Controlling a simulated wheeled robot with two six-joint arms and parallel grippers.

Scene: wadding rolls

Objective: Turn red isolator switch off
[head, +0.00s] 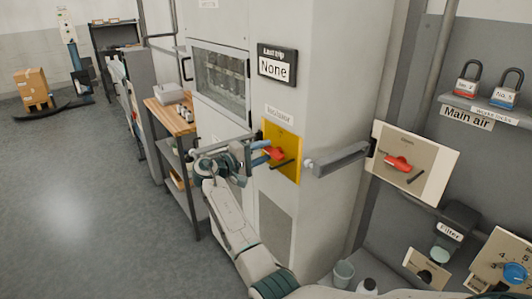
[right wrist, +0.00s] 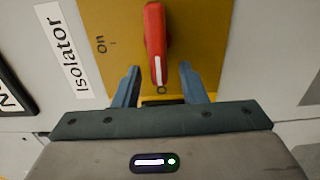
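The red isolator switch (head: 275,153) is on a yellow plate (head: 291,171) under an "Isolator" label on the cabinet's side. In the right wrist view the red handle (right wrist: 155,38) lies along the picture's vertical, its pale-marked tip toward my gripper, with "On" printed beside it. My right gripper (head: 265,152) is at the plate; in the right wrist view its two blue fingers (right wrist: 160,78) are apart, one on each side of the handle's tip, with visible gaps. Whether the fingers touch the plate I cannot tell. My left gripper is not in view.
A grey bar handle (head: 340,160) sticks out right of the yellow plate. A cream panel (head: 430,165) with another red switch (head: 398,163) is further right. Padlocks stand on a "Main air" shelf (head: 485,110). A wooden-topped bench (head: 172,118) stands left; the floor there is open.

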